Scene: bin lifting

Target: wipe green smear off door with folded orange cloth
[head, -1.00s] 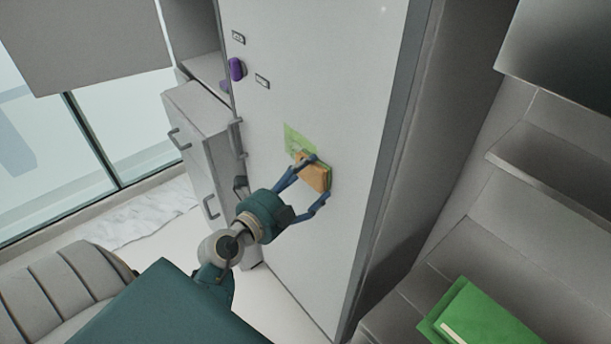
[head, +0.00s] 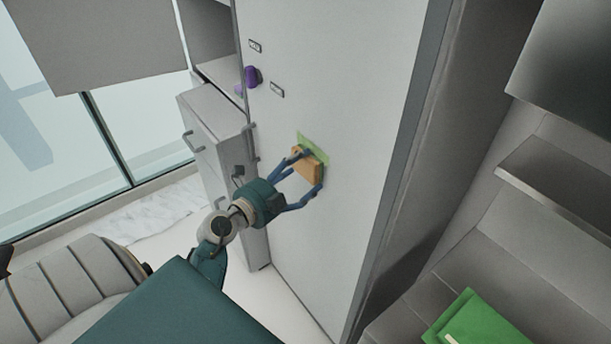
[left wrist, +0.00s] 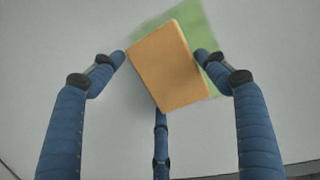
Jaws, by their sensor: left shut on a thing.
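The folded orange cloth (head: 306,168) is held in my left gripper (head: 309,172) in front of the grey door (head: 345,60). In the left wrist view the cloth (left wrist: 168,66) sits tilted between the blue fingers of my left gripper (left wrist: 160,70), which are shut on it. The green smear (head: 314,145) is on the door right behind the cloth and shows above and to the right of it. The smear also shows in the left wrist view (left wrist: 196,30); the cloth hides part of it. I cannot tell whether the cloth touches the door. My right gripper is not in view.
A low grey cabinet (head: 212,135) with handles stands left of the door. A green object (head: 478,322) lies on the grey surface at the lower right.

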